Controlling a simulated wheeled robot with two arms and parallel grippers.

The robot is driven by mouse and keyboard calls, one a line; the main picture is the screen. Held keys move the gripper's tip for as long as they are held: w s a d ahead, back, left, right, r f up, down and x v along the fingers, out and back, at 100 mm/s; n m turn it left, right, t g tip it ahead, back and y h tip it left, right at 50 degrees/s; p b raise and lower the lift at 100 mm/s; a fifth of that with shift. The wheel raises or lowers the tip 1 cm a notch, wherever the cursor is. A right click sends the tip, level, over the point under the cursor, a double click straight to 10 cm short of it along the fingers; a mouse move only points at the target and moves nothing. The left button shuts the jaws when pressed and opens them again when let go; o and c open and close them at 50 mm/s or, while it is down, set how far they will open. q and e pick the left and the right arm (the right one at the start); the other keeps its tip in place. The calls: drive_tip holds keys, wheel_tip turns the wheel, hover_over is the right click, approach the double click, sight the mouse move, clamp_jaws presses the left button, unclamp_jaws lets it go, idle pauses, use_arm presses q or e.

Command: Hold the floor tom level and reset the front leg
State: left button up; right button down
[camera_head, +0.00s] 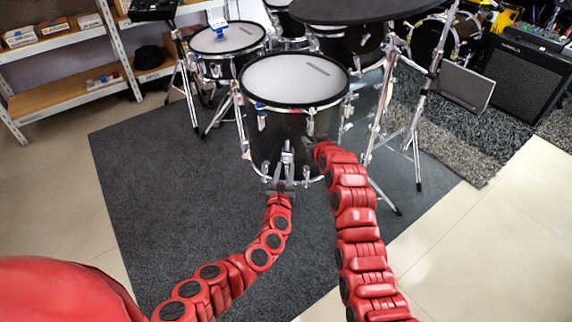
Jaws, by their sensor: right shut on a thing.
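The floor tom (270,135) stands in the middle of the view, with a black shell, chrome hardware and a pale head that looks about level. Its front leg bracket (287,158) is on the near side of the shell. My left gripper (281,187) is just below that bracket, at the lower front edge of the drum; its jaws are too small to read. My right gripper (309,143) is shut on the floor tom at the right of the bracket. The exact grip point and the front leg's lower end are hidden or unclear.
A dark mat (170,215) lies under the drums. A smaller drum (227,38) stands behind left, and a cymbal (355,10) hangs above. Chrome stand legs (412,145) are close on the right. Shelves (75,90) are left, an amplifier (525,75) right. The front mat is clear.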

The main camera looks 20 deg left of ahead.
use_arm(q)
drive_tip(key=shift+o, duration=0.2)
use_arm(e)
drive_tip(key=shift+s+a+r, duration=0.1)
drive_tip(key=shift+a, duration=0.15)
use_arm(q)
drive_tip(key=s+d, duration=0.2)
drive_tip(key=s, duration=1)
use_arm(e)
drive_tip(key=c, duration=0.5)
unclamp_jaws()
use_arm(q)
drive_tip(key=shift+a, duration=0.1)
use_arm(e)
drive_tip(key=shift+d, duration=0.1)
use_arm(q)
drive_tip(key=shift+w, duration=0.1)
use_arm(e)
drive_tip(key=shift+d, duration=0.1)
